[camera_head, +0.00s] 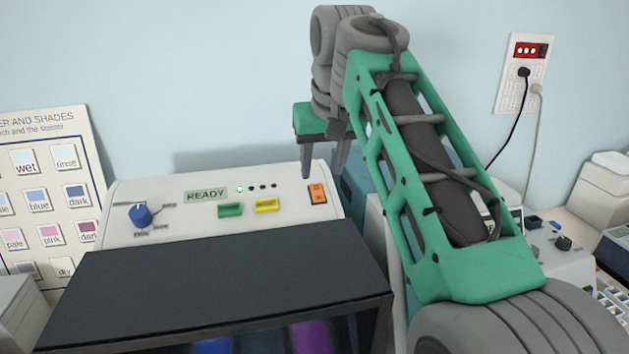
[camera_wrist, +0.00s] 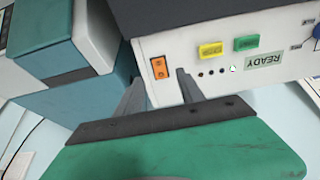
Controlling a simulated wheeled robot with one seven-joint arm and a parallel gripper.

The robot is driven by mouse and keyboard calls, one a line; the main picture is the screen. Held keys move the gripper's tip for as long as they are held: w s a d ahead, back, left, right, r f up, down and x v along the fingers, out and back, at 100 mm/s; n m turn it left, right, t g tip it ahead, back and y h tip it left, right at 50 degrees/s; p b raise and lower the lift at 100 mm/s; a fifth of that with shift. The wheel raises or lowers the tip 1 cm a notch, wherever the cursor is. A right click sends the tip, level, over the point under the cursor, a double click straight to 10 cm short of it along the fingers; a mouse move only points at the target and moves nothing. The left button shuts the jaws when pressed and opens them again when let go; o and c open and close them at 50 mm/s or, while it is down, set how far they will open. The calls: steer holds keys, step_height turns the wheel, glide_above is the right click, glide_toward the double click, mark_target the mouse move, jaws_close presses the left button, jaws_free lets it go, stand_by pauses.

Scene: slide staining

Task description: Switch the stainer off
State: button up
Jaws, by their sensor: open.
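The stainer (camera_head: 150,190) is a white machine with a dark lid and a sloped control panel; its display (camera_head: 206,196) reads READY. An orange rocker switch (camera_head: 317,194) sits at the panel's right end; in the wrist view the switch (camera_wrist: 158,68) shows near the fingertips. A green button (camera_head: 230,210), a yellow button (camera_head: 266,205) and a blue knob (camera_head: 140,215) are also on the panel. My gripper (camera_head: 323,172) is open and empty, just above and behind the switch. In the wrist view its fingers (camera_wrist: 160,82) lie on either side of the switch's lower end. Contact cannot be told.
A shade chart (camera_head: 50,150) stands at the left. A wall socket (camera_head: 524,75) with a red display and plugged cords is at the upper right. Teal and grey equipment (camera_wrist: 60,60) stands close beside the stainer's switch end. The dark lid (camera_head: 220,270) lies in front of the panel.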

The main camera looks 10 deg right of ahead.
mark_target(319, 197)
steer(key=b+x, duration=0.4)
steer(key=x, duration=0.2)
steer(key=shift+s+d+f+b, duration=0.1)
steer(key=shift+d+f+b, duration=0.05)
steer(key=shift+f+b, duration=0.2)
steer(key=shift+w+f+b, duration=0.25)
steer(key=shift+f+b, duration=0.1)
steer(key=shift+b, duration=0.05)
steer(key=shift+r, duration=0.1)
jaws_close()
